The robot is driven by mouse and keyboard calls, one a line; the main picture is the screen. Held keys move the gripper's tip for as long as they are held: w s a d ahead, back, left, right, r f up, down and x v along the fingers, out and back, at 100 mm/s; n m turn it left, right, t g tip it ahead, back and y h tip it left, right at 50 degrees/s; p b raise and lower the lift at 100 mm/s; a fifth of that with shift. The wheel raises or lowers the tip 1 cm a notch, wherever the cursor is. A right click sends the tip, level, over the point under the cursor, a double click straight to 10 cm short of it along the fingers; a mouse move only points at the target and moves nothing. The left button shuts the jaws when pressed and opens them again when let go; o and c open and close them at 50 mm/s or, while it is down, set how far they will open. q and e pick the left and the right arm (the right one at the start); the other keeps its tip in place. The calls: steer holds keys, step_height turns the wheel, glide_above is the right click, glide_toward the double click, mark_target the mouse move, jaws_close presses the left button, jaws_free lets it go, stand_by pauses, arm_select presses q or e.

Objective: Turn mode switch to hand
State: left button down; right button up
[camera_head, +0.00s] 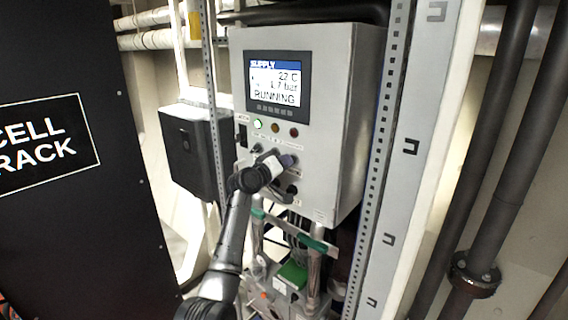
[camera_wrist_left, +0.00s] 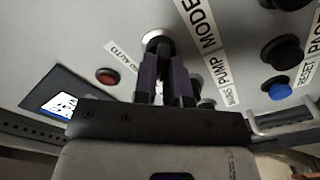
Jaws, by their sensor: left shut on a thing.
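The mode switch is a dark round knob (camera_wrist_left: 157,40) on the grey control panel (camera_head: 330,190), beside the "PUMP MODE" label (camera_wrist_left: 205,35) in the left wrist view. My left gripper (camera_head: 285,161) reaches the panel's lower part from below left. In the left wrist view its two dark purple fingers (camera_wrist_left: 165,65) are shut at this knob, which shows just beyond the fingertips. The fingers cover part of the knob, so its pointer cannot be read. A label (camera_wrist_left: 121,60) ending in "AUTO" lies left of the knob. My right gripper is not in view.
The panel's screen (camera_head: 276,82) reads "RUNNING", with a lit green lamp (camera_head: 258,124) below it. A perforated upright (camera_head: 380,170) stands right of the panel.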

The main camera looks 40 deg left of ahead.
arm_select(q)
steer(key=shift+f, duration=0.1)
steer(key=c, duration=1.2)
jaws_free()
steer(key=shift+s, duration=0.1)
steer(key=shift+s+a+b, duration=0.15)
steer(key=shift+s+b, duration=2.45)
steer(key=shift+s, duration=4.2)
